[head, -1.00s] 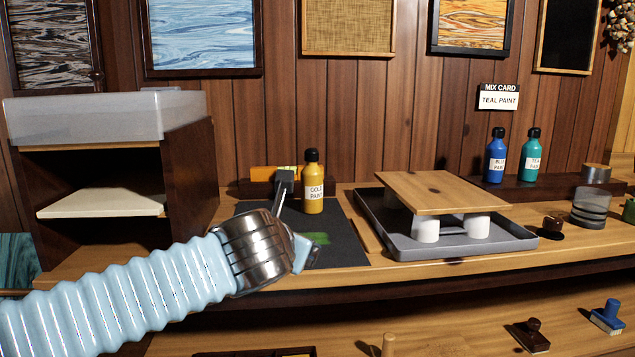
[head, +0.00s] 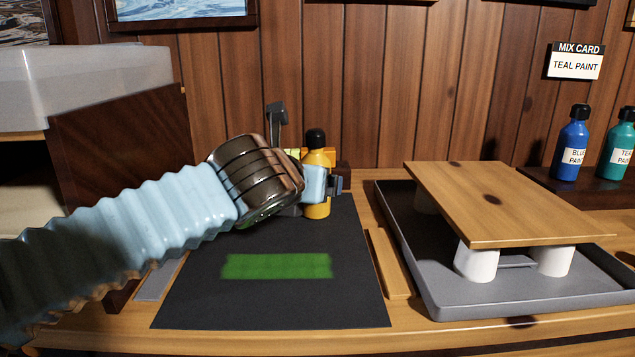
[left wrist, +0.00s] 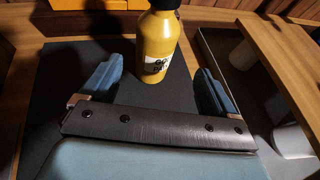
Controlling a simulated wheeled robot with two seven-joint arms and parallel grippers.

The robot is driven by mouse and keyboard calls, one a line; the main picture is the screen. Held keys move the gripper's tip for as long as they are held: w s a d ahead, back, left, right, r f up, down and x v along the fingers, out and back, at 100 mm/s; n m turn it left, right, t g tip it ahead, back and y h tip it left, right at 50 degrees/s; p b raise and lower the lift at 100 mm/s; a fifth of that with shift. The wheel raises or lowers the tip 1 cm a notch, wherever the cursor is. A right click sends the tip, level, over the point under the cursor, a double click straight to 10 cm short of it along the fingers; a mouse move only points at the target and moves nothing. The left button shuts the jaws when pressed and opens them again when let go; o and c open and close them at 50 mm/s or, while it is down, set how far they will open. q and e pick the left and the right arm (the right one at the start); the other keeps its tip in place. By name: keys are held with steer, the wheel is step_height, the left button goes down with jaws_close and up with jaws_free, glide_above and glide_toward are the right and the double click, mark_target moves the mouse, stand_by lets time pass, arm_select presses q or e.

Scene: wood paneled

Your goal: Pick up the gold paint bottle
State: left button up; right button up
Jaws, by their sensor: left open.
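The gold paint bottle (head: 317,208) stands upright at the back of a dark mat, with a black cap. My left gripper (head: 333,184) is in front of it in the head view and hides its middle and label. In the left wrist view the gold paint bottle (left wrist: 158,45) stands ahead, between the lines of the two blue fingers of the left gripper (left wrist: 155,88). The fingers are spread apart with empty space between them. The bottle appears just beyond the fingertips, not gripped. My right gripper is not in view.
The dark mat (head: 210,308) carries a green paint stripe (head: 277,266). At right, a grey tray (head: 450,305) holds a wooden board (head: 510,200) on white supports. Blue (head: 572,145) and teal (head: 617,150) bottles stand on a shelf at right. A dark cabinet (head: 125,155) stands at left.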

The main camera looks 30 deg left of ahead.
arm_select(q)
steer(key=x, duration=0.4)
steer(key=w, duration=0.1)
steer(key=w+a+f, duration=0.1)
steer(key=w+f, duration=0.1)
steer(key=shift+w+a+f, duration=0.1)
steer(key=shift+a+f, duration=0.15)
steer(key=shift+a, duration=0.15)
steer(key=shift+w+a+f, duration=0.1)
steer(key=shift+w+f, duration=0.05)
steer(key=shift+w, duration=0.35)
steer(key=c, duration=1.4)
steer(key=shift+r, duration=0.55)
step_height(320, 180, up, 3)
steer(key=shift+f+p, duration=0.2)
steer(key=shift+p, duration=0.3)
steer(key=s+d+r, duration=0.9)
steer(key=s, duration=0.2)
steer(key=shift+r, duration=0.2)
steer(key=o, duration=0.9)
steer(key=c, duration=0.8)
